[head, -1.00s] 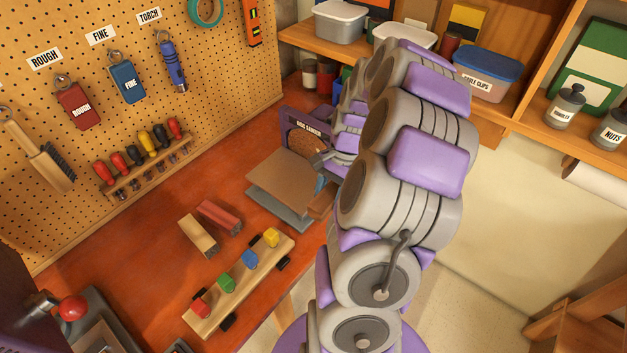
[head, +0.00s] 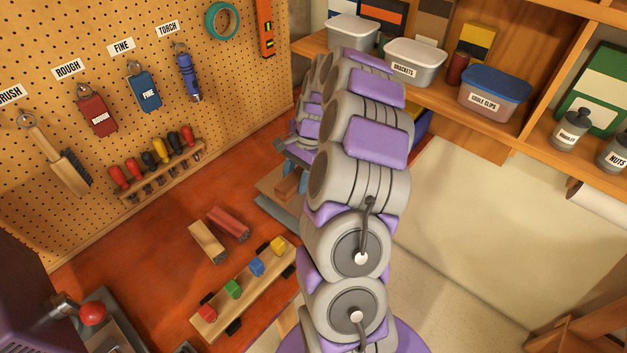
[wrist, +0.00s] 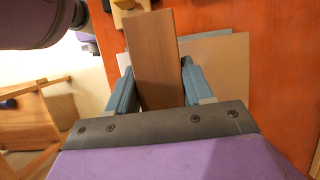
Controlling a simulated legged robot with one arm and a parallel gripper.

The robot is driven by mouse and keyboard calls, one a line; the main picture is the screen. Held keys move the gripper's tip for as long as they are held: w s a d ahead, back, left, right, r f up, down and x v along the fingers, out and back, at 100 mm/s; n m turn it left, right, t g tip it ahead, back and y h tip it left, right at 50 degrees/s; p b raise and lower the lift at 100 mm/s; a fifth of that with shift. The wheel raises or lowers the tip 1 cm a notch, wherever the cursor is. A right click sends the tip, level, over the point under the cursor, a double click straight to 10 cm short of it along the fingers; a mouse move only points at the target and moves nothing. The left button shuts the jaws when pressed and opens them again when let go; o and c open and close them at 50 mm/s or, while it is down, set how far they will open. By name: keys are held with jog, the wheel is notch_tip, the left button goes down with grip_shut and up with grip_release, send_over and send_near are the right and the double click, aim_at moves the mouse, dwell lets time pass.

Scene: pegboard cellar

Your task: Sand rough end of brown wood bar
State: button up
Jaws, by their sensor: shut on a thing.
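The brown wood bar (wrist: 155,50) is between the blue fingers of my gripper (wrist: 157,88) in the wrist view, and the fingers are shut on it. Its far end sticks out beyond the fingertips. In the head view the bar (head: 286,187) shows just left of my arm, over the disc sander's table (head: 280,213). The sander's disc is hidden behind my arm. The table's flat plate (wrist: 222,70) also shows below and right of the bar in the wrist view. I cannot tell whether the bar touches the sander, or which end is rough.
A tan block (head: 207,241) and a red block (head: 228,223) lie on the red-brown bench. A wooden toy (head: 243,290) with coloured pegs lies nearer. The pegboard (head: 80,60) holds tools at left. Shelves with tubs (head: 415,62) stand behind my arm.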

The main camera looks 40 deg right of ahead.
aim_at(305, 197)
jog(key=shift+a+f, duration=0.1)
jog(key=shift+f, duration=0.05)
jog(key=f+b, duration=0.1)
jog(key=f, duration=0.1)
jog(key=d+f, duration=0.1)
jog(key=d+f+b, duration=0.1)
jog(key=f, duration=0.1)
jog(key=shift+f+b, duration=0.3)
jog(key=shift+b, duration=0.05)
jog(key=shift+f, duration=0.3)
jog(key=shift+d+f, duration=0.3)
jog(key=shift+d, duration=0.5)
jog(key=shift+w+a+r, duration=0.1)
jog(key=shift+w+a, duration=0.05)
jog(key=shift+d+p, duration=0.35)
jog(key=shift+d, duration=0.45)
jog(key=shift+a, duration=0.1)
jog(key=shift+s+a+p, duration=0.1)
jog(key=shift+s+p, duration=0.1)
jog(key=shift+p, duration=0.1)
